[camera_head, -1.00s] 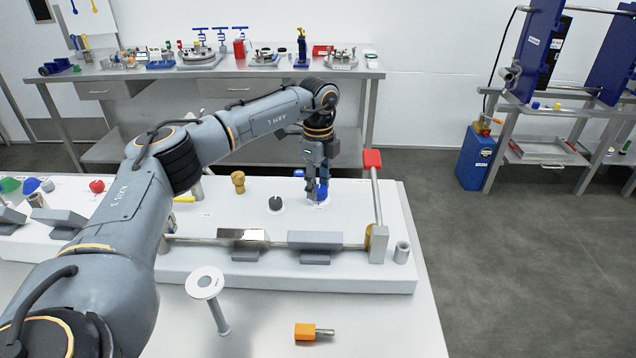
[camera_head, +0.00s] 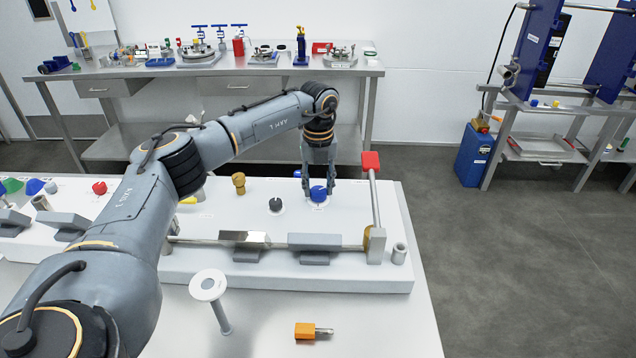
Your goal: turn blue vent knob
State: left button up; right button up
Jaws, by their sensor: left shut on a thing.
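The blue vent knob (camera_head: 318,195) stands on the white panel (camera_head: 350,272), left of the red-tipped lever. My left gripper (camera_head: 318,191) points straight down over it, with one finger at its left side and one at its right. It is shut on the knob, whose upper part shows between the fingers. My right gripper is not in view.
A black knob (camera_head: 276,205) and a brass knob (camera_head: 239,183) stand left of the blue knob. The red-tipped lever (camera_head: 371,162) rises close on its right. A metal bar with grey blocks (camera_head: 315,243) runs in front. An orange-handled piece (camera_head: 305,331) lies on the front table.

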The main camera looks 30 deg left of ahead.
aim_at(319, 190)
pick_arm(q)
jog(key=m, duration=0.6)
jog(key=shift+m, duration=0.3)
jog(key=m, duration=0.6)
jog(key=shift+d, duration=0.15)
jog(key=m, duration=0.6)
jog(key=shift+m, duration=0.3)
jog(key=m, duration=0.5)
jog(key=shift+m, duration=0.4)
jog(key=o, duration=1.2)
notch_tip(319, 190, up, 12)
